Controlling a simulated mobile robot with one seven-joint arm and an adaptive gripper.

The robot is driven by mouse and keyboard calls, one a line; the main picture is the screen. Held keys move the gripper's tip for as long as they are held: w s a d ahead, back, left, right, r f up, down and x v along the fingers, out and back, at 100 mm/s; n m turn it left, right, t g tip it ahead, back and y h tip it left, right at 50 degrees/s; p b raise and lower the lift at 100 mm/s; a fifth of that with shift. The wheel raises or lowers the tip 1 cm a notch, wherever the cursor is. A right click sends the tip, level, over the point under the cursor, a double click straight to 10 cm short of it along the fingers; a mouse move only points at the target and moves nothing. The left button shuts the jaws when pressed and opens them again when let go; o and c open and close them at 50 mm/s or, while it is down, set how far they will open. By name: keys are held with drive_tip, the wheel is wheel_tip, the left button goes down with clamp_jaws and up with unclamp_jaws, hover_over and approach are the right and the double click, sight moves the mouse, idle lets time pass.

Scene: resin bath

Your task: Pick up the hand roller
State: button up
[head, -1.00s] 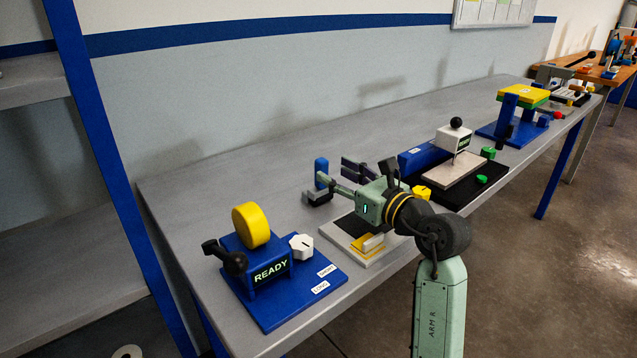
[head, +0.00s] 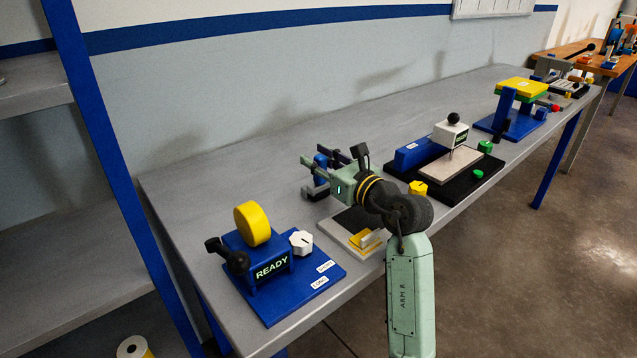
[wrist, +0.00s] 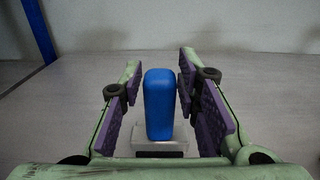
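The hand roller shows as an upright blue handle (wrist: 159,104) on a pale grey base in the wrist view. In the head view it (head: 320,181) stands on the bench near the wall and is partly hidden by my fingers. My gripper (head: 315,157) is open, with one finger on each side of the blue handle.
A blue READY station (head: 290,285) with a yellow wheel stands front left. A grey board (head: 335,236) with yellow and pale pieces lies below my gripper. A black-based station (head: 485,178) and a yellow-topped blue stand (head: 517,127) are to the right. The bench behind is clear.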

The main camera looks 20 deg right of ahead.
clamp_jaws()
idle(0.3)
drive_tip(key=shift+r, duration=0.1)
idle(0.4)
drive_tip(key=shift+r+b, duration=0.3)
drive_tip(key=shift+r, duration=0.25)
wheel_tip(320, 180, up, 2)
drive_tip(key=shift+r+b, duration=0.1)
drive_tip(key=shift+b, duration=0.25)
drive_tip(key=a+r+b+v, duration=0.1)
drive_tip(key=b+v, duration=0.3)
drive_tip(key=v, duration=1.2)
drive_tip(key=shift+s+r, duration=0.2)
drive_tip(key=shift+r, duration=0.1)
